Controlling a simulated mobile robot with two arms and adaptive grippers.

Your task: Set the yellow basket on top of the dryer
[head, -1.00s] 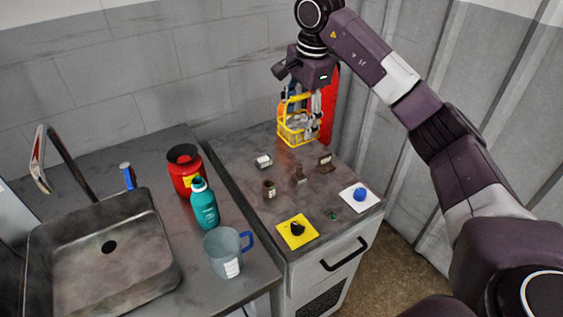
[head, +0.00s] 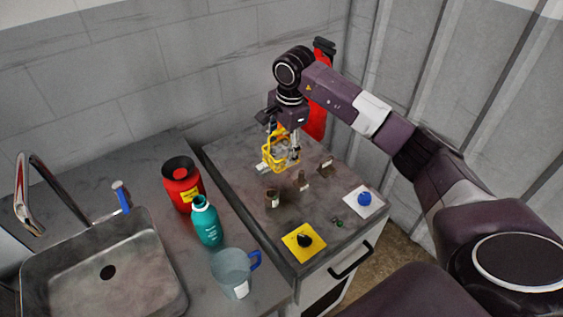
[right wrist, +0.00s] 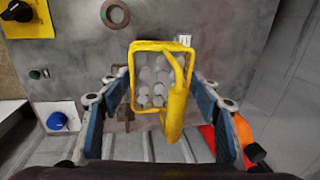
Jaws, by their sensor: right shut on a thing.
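The yellow basket (head: 266,153) hangs from my right gripper (head: 284,140), over the back part of a grey metal-topped unit (head: 230,150) that I take for the dryer. In the right wrist view the basket (right wrist: 134,75) holds several pale round pieces. Its handle lies between the two fingers of my right gripper (right wrist: 160,92), which is shut on it. I cannot tell whether the basket's bottom touches the top. My left gripper is in neither view.
Brown fittings (head: 302,182), a yellow plate with a black knob (head: 304,241) and a white plate with a blue knob (head: 364,199) stand on the unit. A red container (head: 182,187), teal bottle (head: 206,222), clear jug (head: 232,270) and sink (head: 100,265) are left.

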